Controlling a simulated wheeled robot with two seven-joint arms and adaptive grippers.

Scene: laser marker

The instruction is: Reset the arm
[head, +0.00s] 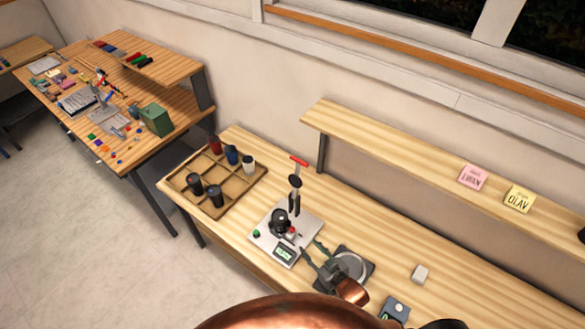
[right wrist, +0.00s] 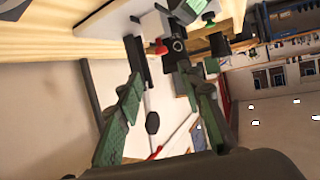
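My right gripper (head: 311,248) is just right of the laser marker's base plate (head: 262,240) in the head view. In the right wrist view its two green-padded fingers (right wrist: 160,62) are spread apart with nothing held between them. The marker has a black head, a small display, a green button and an upright lever with a red handle (head: 299,160). In the wrist view the marker's black part (right wrist: 178,46) and a red button lie beyond the fingertips. Whether the fingers touch the marker is unclear. My left gripper is not in view.
A dark square device with a round plate (head: 362,268) is partly behind my right gripper. A wooden tray (head: 228,203) holds several cups at left. A white block (head: 420,273) and a small grey device (head: 395,309) lie at right. A shelf (head: 400,145) runs above the bench.

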